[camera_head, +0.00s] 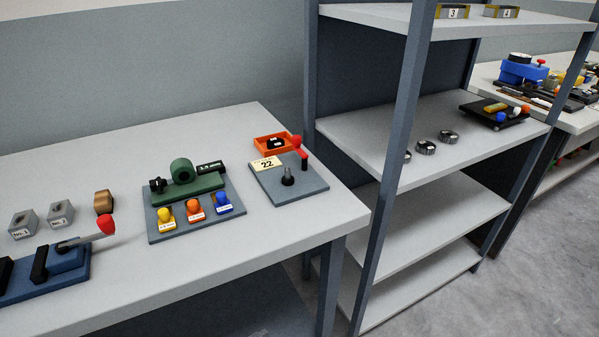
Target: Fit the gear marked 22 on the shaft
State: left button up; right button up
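The shaft (287,176) is a short dark upright post on a grey-blue plate (300,193) at the right end of the table. No gear shows on it. A cream card reading 22 (267,163) stands behind the shaft on the plate. Small round metal pieces that look like gears lie on the middle shelf: one nearer the back (447,137), one in the middle (426,147), and one (407,157) partly hidden by the shelf post. Their markings are too small to read. Neither of my grippers is in view.
A green device (181,173) and a blue lever device (68,260) stand left. The shelf post (400,130) blocks part of the rack. The table front is clear.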

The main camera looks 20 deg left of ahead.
aim_at(426, 147)
jog(key=u, duration=0.7)
jog(key=l+u, duration=0.2)
jog(key=u, duration=0.2)
jog(key=i+l+u, duration=0.1)
jog(key=u, duration=0.3)
jog(key=l+u, duration=0.65)
jog(key=k+l+u, duration=0.15)
jog(key=l+u, duration=0.2)
jog(key=k+l+u, duration=0.1)
jog(key=l, duration=0.25)
jog(key=k+l, duration=0.15)
jog(key=l, duration=0.15)
jog(key=k+l+u, duration=0.15)
jog(key=l, duration=0.2)
jog(key=i, duration=0.05)
